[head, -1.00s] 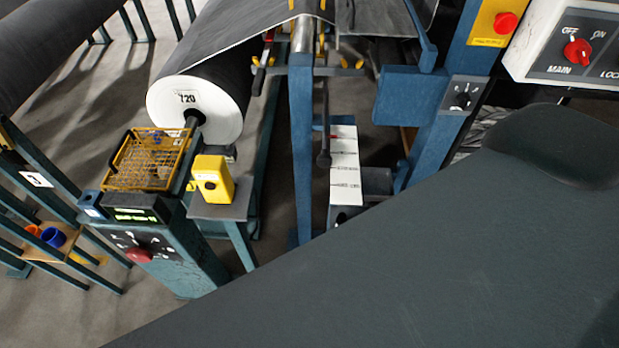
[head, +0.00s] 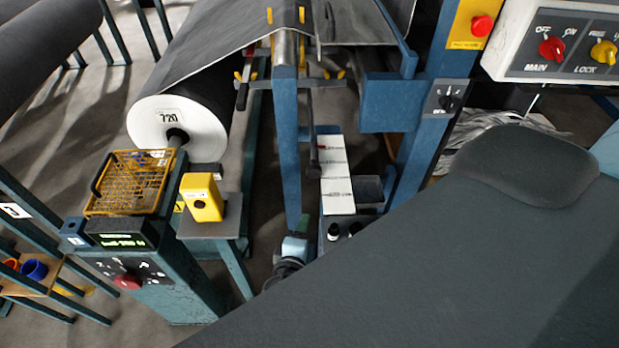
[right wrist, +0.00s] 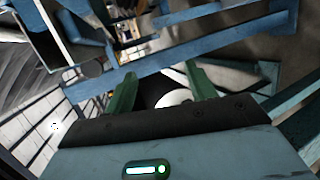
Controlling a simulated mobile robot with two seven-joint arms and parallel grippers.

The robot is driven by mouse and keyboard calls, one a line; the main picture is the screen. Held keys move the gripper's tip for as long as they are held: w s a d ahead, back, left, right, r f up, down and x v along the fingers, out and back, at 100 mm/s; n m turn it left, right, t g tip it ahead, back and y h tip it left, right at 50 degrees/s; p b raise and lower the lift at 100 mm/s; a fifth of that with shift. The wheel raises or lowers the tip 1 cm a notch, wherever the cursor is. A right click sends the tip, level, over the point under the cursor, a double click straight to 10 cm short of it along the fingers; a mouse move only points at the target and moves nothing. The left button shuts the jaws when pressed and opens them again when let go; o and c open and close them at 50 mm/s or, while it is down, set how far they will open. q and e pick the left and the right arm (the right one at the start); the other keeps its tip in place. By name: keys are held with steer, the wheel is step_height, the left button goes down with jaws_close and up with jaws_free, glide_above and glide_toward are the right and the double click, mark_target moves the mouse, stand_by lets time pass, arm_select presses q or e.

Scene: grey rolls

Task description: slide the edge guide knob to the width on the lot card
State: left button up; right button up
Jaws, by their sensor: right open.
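A card reading 720 (head: 169,117) is on the white end of the dark roll; I take it as the lot card. A white strip with dark marks (head: 338,190) lies low behind the blue post, with a small red mark near its top. A dark rod with a rounded end (head: 315,168) hangs beside the strip; I cannot tell whether it is the edge guide knob. My right gripper (head: 296,243) is low by the post's foot, partly hidden. In the right wrist view its green fingers (right wrist: 160,76) are apart with nothing held between them. My left gripper is out of view.
A yellow wire basket (head: 130,182), a yellow box (head: 202,198) and a panel with a red button (head: 127,282) stand left. A blue upright with a dial (head: 447,97) and a switch box (head: 560,70) stand right.

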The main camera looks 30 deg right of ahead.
mark_target(313, 175)
step_height(313, 175, up, 9)
steer(key=w+m+t+h, duration=0.1)
steer(key=w+m+h, duration=0.15)
steer(key=h, duration=0.25)
steer(key=shift+n, duration=0.35)
steer(key=shift+f+x, duration=0.2)
steer(key=shift+x, duration=1.9)
steer(key=shift+f+x, duration=0.2)
steer(key=shift+x, duration=1.95)
steer(key=shift+s+d, duration=0.1)
jaws_close()
